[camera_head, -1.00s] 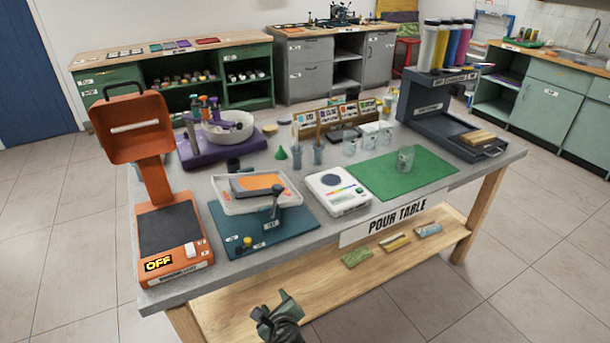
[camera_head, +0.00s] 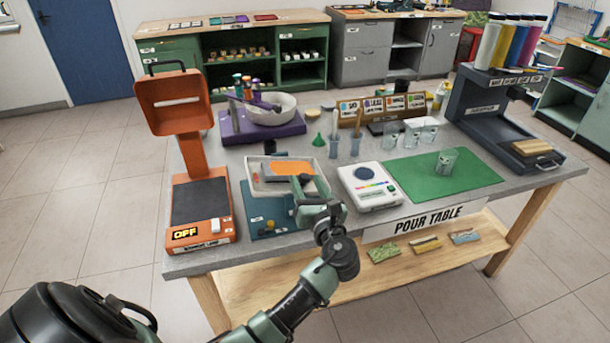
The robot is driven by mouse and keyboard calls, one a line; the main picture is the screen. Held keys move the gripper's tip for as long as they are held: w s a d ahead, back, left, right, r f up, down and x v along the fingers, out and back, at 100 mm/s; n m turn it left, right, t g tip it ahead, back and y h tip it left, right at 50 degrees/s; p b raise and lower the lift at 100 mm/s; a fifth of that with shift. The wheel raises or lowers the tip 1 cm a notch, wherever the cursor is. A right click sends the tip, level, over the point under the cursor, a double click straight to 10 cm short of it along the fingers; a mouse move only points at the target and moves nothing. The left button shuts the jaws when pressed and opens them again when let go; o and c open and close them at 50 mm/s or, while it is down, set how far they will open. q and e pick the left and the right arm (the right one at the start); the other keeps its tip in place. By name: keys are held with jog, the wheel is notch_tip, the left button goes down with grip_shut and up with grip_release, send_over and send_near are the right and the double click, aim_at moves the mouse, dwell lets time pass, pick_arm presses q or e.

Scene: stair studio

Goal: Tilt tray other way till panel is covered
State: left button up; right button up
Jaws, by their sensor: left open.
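The white tray (camera_head: 256,187) is mounted on a dark teal base (camera_head: 257,219) at the front of the pour table. Inside it an orange patch (camera_head: 292,168) covers part of the far side, with pale floor around it. I cannot tell how far the tray tilts. My left gripper (camera_head: 304,188) is open at the tray's front right, over the place where the tray's dark handle was seen. The gripper hides that handle and part of the base. I cannot tell whether the fingers touch the handle or tray. My right gripper is out of view.
An orange lamp unit (camera_head: 201,210) reading OFF stands left of the tray, and a white scale (camera_head: 370,187) stands right. A purple stand (camera_head: 257,127) with a bowl is behind. A green mat (camera_head: 465,178) with a glass beaker (camera_head: 446,161) lies farther right.

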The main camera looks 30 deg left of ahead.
pick_arm(q)
jog(key=shift+x, duration=1.45)
grip_shut()
jog(key=shift+f, duration=0.1)
